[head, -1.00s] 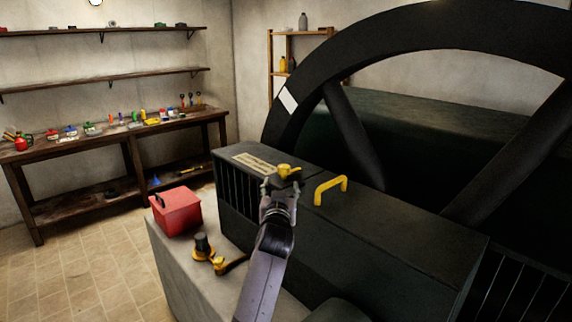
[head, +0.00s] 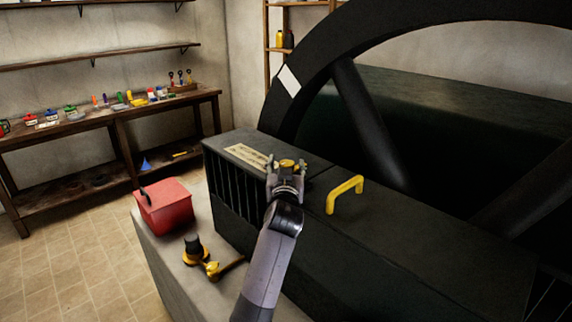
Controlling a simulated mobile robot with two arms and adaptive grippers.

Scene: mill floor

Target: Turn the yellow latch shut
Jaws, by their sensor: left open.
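The yellow latch (head: 288,162) sits on top of the dark machine housing (head: 390,230), beside a pale label plate. Its lower part is hidden by my gripper, so I cannot tell its exact angle. My left gripper (head: 287,168) is open, with one finger to each side of the latch in the picture. I cannot tell whether the fingers touch it. My right gripper is not in view.
A yellow handle (head: 345,194) stands up from the housing just right of the gripper. A large black wheel (head: 295,100) rises behind. A red box (head: 164,206) and a yellow-and-black fitting (head: 196,250) stand on the grey plinth (head: 170,258). A workbench (head: 100,128) is at left.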

